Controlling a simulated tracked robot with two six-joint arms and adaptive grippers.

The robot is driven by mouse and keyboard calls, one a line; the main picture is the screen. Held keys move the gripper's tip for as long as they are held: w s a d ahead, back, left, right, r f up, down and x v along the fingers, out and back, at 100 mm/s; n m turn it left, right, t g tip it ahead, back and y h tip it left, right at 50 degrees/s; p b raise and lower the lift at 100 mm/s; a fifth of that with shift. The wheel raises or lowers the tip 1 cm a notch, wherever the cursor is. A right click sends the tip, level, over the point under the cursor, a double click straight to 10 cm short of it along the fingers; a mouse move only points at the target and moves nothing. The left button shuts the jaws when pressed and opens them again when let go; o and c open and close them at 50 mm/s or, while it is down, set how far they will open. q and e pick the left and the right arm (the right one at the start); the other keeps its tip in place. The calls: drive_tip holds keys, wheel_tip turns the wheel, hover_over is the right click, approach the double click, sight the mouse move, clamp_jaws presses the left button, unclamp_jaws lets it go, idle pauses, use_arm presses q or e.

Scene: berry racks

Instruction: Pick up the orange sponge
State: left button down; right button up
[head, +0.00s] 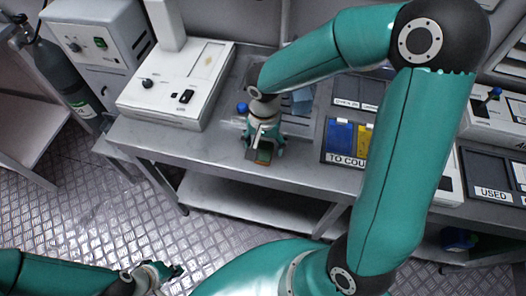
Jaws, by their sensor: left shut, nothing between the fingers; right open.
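An orange-brown block with a green part, which looks like the orange sponge (264,155), lies near the front edge of the grey metal table (300,172). My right gripper (265,147) points down over it and is open, with its fingers at the sides of the block. Whether the fingers touch it I cannot tell, and the gripper hides part of it. My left gripper (170,271) is shut and empty, low over the floor at the bottom of the view, far from the table.
A white instrument (165,100) stands on the table to the left. A blue round thing (242,107) is beside my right wrist. Dark trays with blue and yellow items (340,138) and a label "TO COU..." lie to the right, partly behind my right arm. A gas cylinder (65,75) stands at far left.

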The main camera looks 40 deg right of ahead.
sight(264, 150)
wheel_tip(264, 150, down, 2)
drive_tip(key=shift+f, duration=0.15)
drive_tip(key=c, duration=0.8)
drive_tip(key=shift+o, duration=0.2)
wheel_tip(264, 150, up, 20)
drive_tip(key=shift+p, duration=0.45)
